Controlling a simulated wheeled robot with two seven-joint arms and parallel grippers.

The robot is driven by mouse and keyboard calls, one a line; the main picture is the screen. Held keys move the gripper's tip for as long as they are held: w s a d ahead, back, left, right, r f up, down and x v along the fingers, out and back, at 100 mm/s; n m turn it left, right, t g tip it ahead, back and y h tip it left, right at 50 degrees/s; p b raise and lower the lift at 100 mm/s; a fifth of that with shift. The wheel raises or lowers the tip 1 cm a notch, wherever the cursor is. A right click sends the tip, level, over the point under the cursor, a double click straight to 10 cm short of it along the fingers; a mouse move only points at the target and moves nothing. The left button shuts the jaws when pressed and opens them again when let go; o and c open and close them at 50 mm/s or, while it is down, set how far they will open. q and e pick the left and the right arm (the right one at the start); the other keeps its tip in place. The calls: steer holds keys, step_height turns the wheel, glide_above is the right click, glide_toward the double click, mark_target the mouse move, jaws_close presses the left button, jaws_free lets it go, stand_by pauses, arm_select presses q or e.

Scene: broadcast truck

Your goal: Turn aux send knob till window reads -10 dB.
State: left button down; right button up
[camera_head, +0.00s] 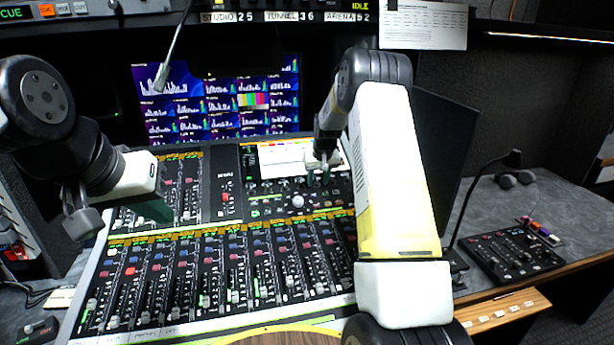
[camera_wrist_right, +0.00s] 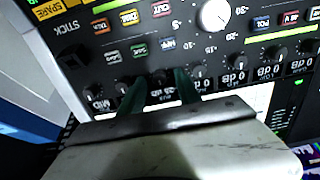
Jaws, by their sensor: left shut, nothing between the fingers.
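A row of small dark knobs (camera_wrist_right: 238,60), each by a small window, runs across the console in the right wrist view. Several windows (camera_wrist_right: 236,76) to the right read 0 dB, upside down. My right gripper (camera_wrist_right: 160,88) has its two green fingers on either side of one knob in this row. That knob and its window lie mostly hidden between the fingers, so its reading is not legible. In the head view my right gripper (camera_head: 318,175) is at the console's upper panel. My left gripper (camera_head: 152,208) is shut and empty over the console's left side.
The mixing console (camera_head: 200,270) carries rows of faders and buttons. A large white dial (camera_wrist_right: 215,15) with a scale lies close to the right fingers. A gooseneck microphone (camera_head: 160,80) hangs before the screens (camera_head: 215,105). A dark monitor (camera_head: 440,150) stands right of my right arm.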

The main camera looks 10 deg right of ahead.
steer(key=shift+c, duration=0.2)
jaws_close()
steer(key=shift+m, duration=0.4)
steer(key=m, duration=1)
steer(key=shift+d+m, duration=0.1)
steer(key=shift+m, duration=0.3)
steer(key=shift+s, duration=0.1)
steer(key=shift+o, duration=0.2)
jaws_free()
steer(key=shift+r, duration=0.1)
